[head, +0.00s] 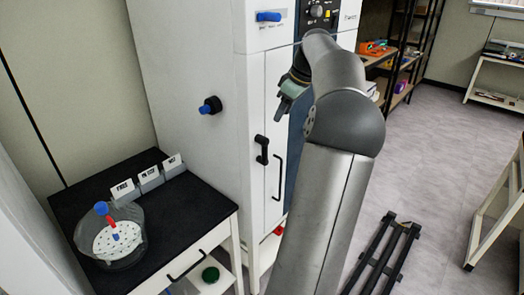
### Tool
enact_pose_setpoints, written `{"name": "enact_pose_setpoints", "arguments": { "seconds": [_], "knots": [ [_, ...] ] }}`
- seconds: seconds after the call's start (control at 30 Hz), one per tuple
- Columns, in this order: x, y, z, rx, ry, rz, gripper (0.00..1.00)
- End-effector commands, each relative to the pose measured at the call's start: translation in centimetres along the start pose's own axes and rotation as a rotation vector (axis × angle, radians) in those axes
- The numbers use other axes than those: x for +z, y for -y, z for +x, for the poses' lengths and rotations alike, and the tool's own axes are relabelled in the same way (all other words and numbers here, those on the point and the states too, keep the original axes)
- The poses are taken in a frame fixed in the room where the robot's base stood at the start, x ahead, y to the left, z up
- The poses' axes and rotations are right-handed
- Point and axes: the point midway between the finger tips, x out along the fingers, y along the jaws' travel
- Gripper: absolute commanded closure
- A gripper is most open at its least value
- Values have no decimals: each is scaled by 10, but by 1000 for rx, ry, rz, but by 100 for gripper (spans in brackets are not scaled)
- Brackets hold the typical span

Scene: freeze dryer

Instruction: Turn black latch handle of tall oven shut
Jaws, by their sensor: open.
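The tall white oven (195,120) stands in the middle of the head view. Its black latch handle (262,149) is a short piece that hangs down on the left part of the front, left of a longer black bar handle (278,178). The narrow front door looks closed or nearly so; I cannot tell if the latch is engaged. My gripper (283,103) is open and empty, in front of the oven, above and right of the latch handle and apart from it. My arm hides the right part of the oven's front.
A black-topped table (185,215) on the left carries a clear round vessel (117,240) and several labelled white cards (150,178). A blue-capped port (210,105) juts from the oven's side. A low black frame (388,255) lies on the floor at right. Shelves stand behind.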

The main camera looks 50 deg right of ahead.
Motion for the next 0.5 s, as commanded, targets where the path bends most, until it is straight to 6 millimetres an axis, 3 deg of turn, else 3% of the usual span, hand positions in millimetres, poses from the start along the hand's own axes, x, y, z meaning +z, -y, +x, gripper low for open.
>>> {"name": "enact_pose_setpoints", "arguments": {
  "seconds": [0.17, 0.5],
  "knots": [
    [1, -1, 21, -3, 0, 0, 59],
    [0, 0, 94, -5, 0, 0, 59]
  ]
}}
